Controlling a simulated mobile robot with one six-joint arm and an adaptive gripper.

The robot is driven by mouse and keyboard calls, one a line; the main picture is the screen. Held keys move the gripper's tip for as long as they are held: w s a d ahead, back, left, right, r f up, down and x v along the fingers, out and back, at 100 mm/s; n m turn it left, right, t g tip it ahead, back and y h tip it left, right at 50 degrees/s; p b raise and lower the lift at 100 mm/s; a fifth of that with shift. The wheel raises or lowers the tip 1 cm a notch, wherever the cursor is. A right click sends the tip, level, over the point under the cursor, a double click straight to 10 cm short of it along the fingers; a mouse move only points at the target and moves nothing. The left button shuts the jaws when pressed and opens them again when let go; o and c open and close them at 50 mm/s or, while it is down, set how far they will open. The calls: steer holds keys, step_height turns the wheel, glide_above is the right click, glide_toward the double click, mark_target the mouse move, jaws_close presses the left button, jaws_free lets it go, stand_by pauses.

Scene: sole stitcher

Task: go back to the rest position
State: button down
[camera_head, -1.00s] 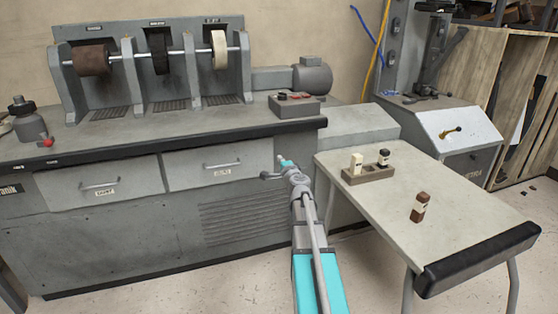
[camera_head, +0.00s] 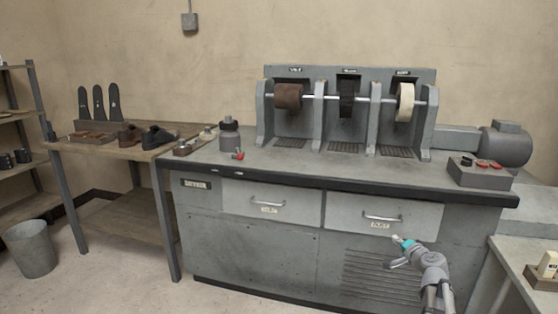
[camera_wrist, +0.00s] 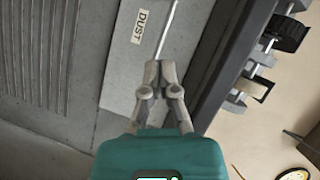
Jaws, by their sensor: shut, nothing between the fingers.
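My gripper (camera_head: 400,242) is in front of the grey machine cabinet (camera_head: 255,250), just below the right drawer (camera_head: 384,217) in the head view. In the wrist view my gripper (camera_wrist: 160,68) has its fingers together with nothing between them. The drawer's label, reading DUST (camera_wrist: 142,27), and its handle (camera_wrist: 168,30) show beyond the fingertips. I cannot tell whether the fingertips touch anything. Both drawers look closed.
Brushes and wheels (camera_head: 348,98) stand on the bench top. A wooden table (camera_head: 130,152) with shoes stands left, with a bin (camera_head: 31,248) on the floor. A side table (camera_head: 510,262) with a small holder (camera_head: 541,279) is at right. Open floor lies at front left.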

steer(key=s+a+f+n+g+y, duration=0.1)
steer(key=s+a+f+n+g, duration=0.3)
steer(key=a, duration=0.5)
steer(key=s+a+f+n+g+y, duration=0.2)
steer(key=s+a+f+n+g, duration=0.2)
steer(key=a, duration=0.4)
steer(key=s+a+f+n+g+h+p, duration=0.1)
steer(key=s+a+f+n+g+h, duration=0.2)
steer(key=s, duration=0.5)
steer(key=s+a+f+n+g+h+p, duration=0.15)
steer(key=s+g, duration=0.25)
steer(key=s, duration=0.4)
step_height(320, 180, up, 38)
steer(key=p, duration=3.7)
steer(key=shift+w+a+f+h, duration=0.15)
steer(key=shift+a+f+h, duration=0.05)
steer(key=shift+a+h, duration=0.25)
